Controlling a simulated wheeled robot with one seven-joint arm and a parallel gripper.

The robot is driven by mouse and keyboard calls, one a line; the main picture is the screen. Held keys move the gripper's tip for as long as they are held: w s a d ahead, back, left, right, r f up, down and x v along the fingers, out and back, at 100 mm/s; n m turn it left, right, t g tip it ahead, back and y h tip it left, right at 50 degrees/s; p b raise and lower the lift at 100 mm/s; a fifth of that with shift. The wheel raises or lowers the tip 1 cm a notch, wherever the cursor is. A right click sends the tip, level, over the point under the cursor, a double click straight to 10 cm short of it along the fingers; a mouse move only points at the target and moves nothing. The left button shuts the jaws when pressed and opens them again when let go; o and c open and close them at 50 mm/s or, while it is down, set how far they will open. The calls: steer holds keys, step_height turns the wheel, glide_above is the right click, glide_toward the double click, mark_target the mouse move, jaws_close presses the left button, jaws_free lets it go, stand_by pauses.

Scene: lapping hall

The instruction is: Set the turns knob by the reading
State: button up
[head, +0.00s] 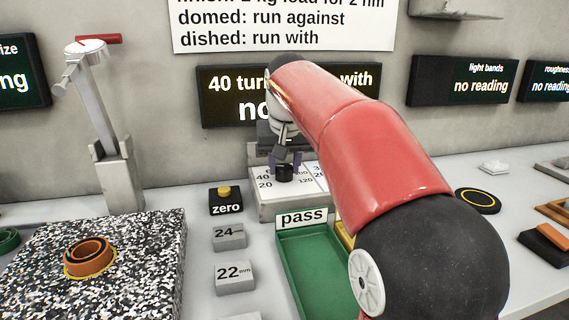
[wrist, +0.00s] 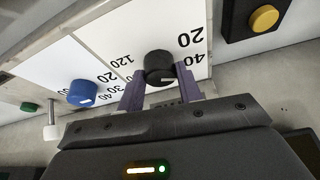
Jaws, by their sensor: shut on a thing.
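The turns knob (wrist: 159,64) is a black round knob on a white panel (head: 264,207), with 20, 40 and 120 printed around it in the wrist view. It also shows in the head view (head: 284,175). A short pale mark shows on the knob's lower right, towards the 40 side. My gripper (wrist: 160,72) is shut on the knob, one purple finger on each side; it also shows in the head view (head: 285,158). The dark display (head: 222,92) behind reads "40 turn… with" above "no…"; my arm hides the rest.
A blue knob (wrist: 82,93), a green button (wrist: 30,106) and a white-capped post (wrist: 51,131) are on the same panel. A yellow zero button (head: 224,192), marked blocks (head: 230,236) and a green pass tray (head: 296,258) stand nearby. A wall sheet (head: 285,25) gives rules.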

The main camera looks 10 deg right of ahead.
steer(key=o, duration=1)
steer(key=v, duration=0.7)
steer(key=shift+r, duration=0.35)
steer(key=shift+s, duration=0.15)
